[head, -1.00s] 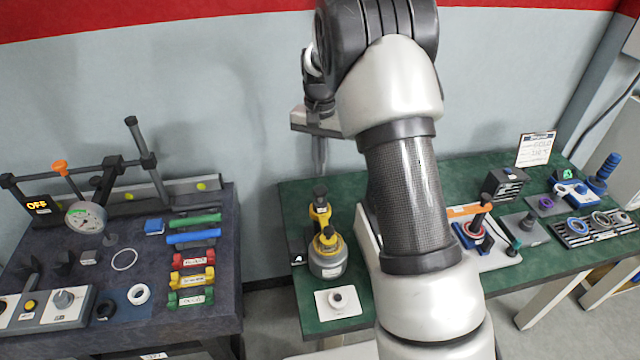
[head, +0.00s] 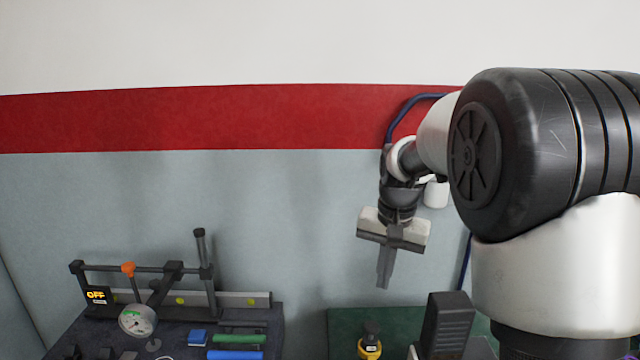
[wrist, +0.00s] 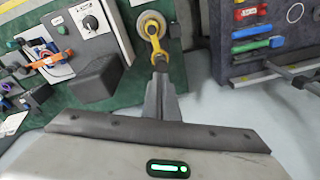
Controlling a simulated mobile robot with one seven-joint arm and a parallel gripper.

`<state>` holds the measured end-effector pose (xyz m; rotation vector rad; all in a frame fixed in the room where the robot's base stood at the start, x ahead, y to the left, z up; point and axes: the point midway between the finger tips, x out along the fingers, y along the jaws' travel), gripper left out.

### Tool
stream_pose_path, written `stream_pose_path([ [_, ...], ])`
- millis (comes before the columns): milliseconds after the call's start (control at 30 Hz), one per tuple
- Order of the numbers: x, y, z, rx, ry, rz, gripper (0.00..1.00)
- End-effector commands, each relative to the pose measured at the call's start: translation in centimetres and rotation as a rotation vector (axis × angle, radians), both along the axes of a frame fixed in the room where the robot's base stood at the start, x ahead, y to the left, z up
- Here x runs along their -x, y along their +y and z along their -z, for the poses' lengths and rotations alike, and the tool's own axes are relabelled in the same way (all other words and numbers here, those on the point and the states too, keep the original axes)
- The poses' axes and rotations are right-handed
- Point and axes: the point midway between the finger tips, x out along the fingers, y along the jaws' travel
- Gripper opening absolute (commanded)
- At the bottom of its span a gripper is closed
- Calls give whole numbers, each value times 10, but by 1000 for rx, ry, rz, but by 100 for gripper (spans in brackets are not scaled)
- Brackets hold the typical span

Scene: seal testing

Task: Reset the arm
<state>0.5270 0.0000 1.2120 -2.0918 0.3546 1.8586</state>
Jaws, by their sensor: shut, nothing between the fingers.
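My gripper (head: 385,272) hangs in the air in the head view, pointing down in front of the grey wall, above the green table. Its fingers are together and nothing shows between them. In the wrist view the shut fingers (wrist: 161,88) point toward the yellow and grey tool (wrist: 152,28) on the green table, apart from it as far as I can tell.
A dark table (head: 70,340) at lower left bears a gauge rig (head: 138,320) with an "OFF" display and coloured bars (head: 238,339). The green table (head: 345,318) is at lower middle. A dark block (wrist: 95,80) stands on it. A floor gap (wrist: 203,85) separates the tables.

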Motion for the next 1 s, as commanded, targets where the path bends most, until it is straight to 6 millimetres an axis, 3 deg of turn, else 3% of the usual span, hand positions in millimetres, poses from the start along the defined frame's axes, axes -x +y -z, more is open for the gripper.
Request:
stream_pose_path([
  [33, 21, 0, -23, -1, -36, -27, 0],
  [200, 93, 1, -71, 16, -140, -134, 0],
  [367, 163, 1, -91, 54, -238, -236, 0],
  [500, 213, 1, -90, 95, -306, -311, 0],
  [700, 251, 0, -80, 141, -361, -371, 0],
  [1000, 257, 0, -77, 150, -368, -383, 0],
])
